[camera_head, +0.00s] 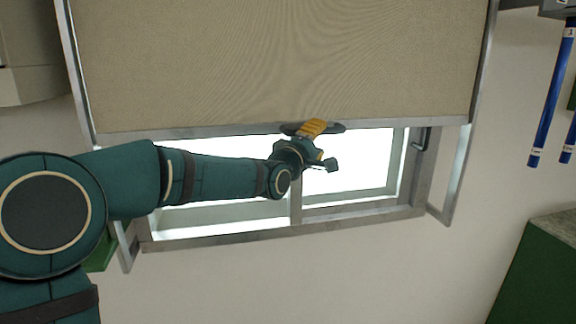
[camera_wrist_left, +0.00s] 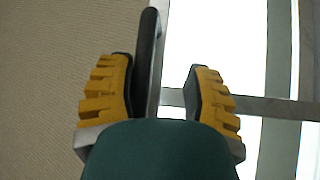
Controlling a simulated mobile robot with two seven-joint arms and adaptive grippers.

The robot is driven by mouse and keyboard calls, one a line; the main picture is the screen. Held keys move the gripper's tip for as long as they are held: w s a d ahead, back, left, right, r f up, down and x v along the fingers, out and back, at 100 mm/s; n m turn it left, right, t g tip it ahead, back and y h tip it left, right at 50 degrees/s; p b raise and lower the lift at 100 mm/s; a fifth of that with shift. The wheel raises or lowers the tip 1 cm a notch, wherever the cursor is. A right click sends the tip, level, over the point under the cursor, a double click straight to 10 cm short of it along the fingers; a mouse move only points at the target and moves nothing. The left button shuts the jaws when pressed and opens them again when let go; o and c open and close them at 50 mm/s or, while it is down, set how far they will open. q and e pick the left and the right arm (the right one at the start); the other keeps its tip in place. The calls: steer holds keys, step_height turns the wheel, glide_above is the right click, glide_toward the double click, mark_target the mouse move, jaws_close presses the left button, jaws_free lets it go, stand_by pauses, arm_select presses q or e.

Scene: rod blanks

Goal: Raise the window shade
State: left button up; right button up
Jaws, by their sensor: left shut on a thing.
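The beige window shade (camera_head: 280,60) hangs partly down over the window (camera_head: 352,170), whose lower part shows bright below it. A grey metal bar (camera_head: 220,131) runs along the shade's bottom edge, with a dark handle (camera_head: 334,128) near its middle. In the left wrist view the handle (camera_wrist_left: 147,48) lies between the pads, close to the left one; the beige shade (camera_wrist_left: 60,60) fills the left side. My right gripper is not in view.
A metal frame (camera_head: 481,70) borders the shade on both sides. A dark window latch (camera_head: 422,138) is at the window's right. Blue rods (camera_head: 551,95) hang at the far right, above a green cabinet (camera_head: 540,275). A pale box-like unit (camera_head: 30,55) is at the upper left.

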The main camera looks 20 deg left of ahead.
arm_select(q)
steer(key=b+v, duration=0.7)
steer(key=v, duration=0.8)
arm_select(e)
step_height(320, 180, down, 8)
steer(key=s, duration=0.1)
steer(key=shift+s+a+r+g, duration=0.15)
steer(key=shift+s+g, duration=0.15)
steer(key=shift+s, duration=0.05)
arm_select(q)
steer(key=shift+s+b, duration=0.15)
steer(key=shift+b, duration=0.2)
stand_by(0.3)
